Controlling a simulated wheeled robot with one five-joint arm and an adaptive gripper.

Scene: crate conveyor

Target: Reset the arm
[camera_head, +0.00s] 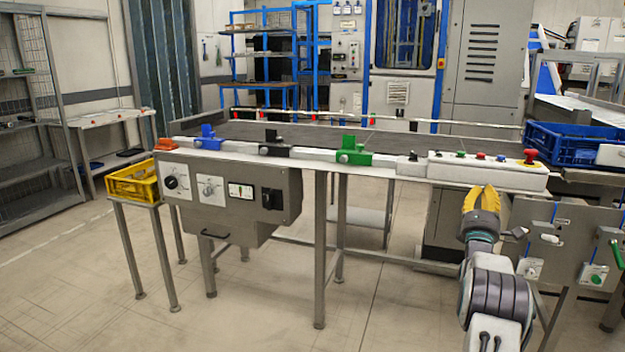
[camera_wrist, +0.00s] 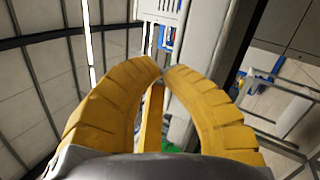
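My gripper (camera_head: 482,188) has yellow fingers and points upward in front of the conveyor's control panel, at the right of the head view. In the wrist view its curved fingers (camera_wrist: 160,70) come together at the tips, with another yellow finger between them. Nothing is seen held in it. It looks shut and empty. My grey arm rises from the bottom right of the head view, bent at the elbow. Whether the fingers touch the panel's front edge cannot be told.
The control panel (camera_head: 488,171) has several buttons and a red emergency stop (camera_head: 530,156). Blue (camera_head: 208,138), black (camera_head: 272,145) and green (camera_head: 353,150) fixtures line the conveyor rail. A yellow crate (camera_head: 133,182) stands left, a blue crate (camera_head: 563,146) right. The floor at left front is clear.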

